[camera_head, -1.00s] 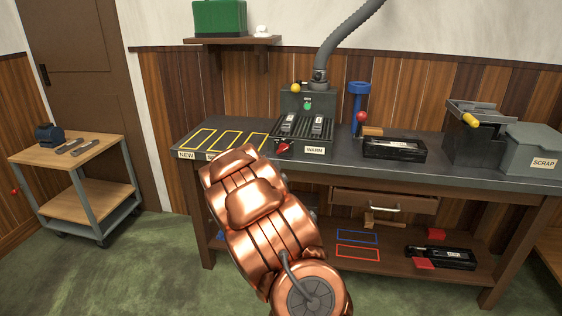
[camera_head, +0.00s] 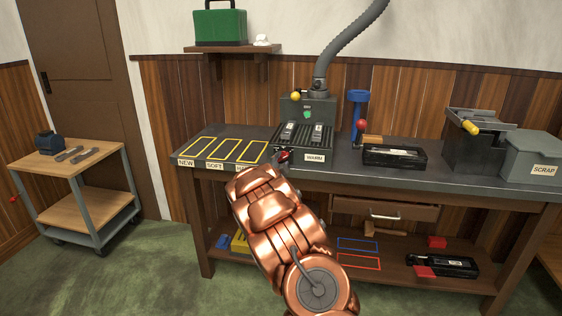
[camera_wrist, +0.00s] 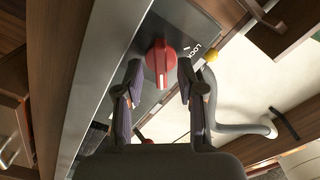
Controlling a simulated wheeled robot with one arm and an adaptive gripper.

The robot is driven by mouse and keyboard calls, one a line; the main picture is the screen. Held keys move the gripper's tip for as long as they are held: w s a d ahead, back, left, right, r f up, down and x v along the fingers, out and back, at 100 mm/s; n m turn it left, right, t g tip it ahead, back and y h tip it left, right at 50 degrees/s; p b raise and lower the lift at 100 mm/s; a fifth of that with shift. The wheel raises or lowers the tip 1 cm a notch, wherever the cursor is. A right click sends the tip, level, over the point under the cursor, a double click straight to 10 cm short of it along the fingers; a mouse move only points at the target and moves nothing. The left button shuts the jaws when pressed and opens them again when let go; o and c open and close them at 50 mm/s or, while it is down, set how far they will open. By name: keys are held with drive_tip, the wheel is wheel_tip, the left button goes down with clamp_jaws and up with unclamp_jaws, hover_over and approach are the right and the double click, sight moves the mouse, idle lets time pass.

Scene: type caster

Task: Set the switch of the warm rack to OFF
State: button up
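The warm rack (camera_head: 304,144) is a dark ribbed unit on the bench, labelled WARM, with two grey pieces (camera_head: 289,133) on it. A red switch knob (camera_head: 284,156) sits at its front left. In the wrist view a red knob (camera_wrist: 160,62) with a pale pointer line shows on a dark panel, beside lettering that seems to read LOCK. My gripper (camera_wrist: 159,70) is open, with one finger on each side of this knob; I cannot tell whether they touch it. In the head view my copper arm hides the fingers. The switch's OFF mark is not readable.
A grey hose (camera_head: 340,48) rises behind the rack. Yellow-outlined spaces (camera_head: 238,150) lie to its left. A blue stand (camera_head: 357,110), a black unit (camera_head: 394,155) and a SCRAP bin (camera_head: 532,155) stand to the right. A drawer (camera_head: 385,212) is below the bench top.

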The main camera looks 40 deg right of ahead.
drive_tip(key=shift+w+d, duration=0.25)
drive_tip(key=shift+d, duration=0.15)
clamp_jaws()
drive_tip(key=shift+a, duration=0.1)
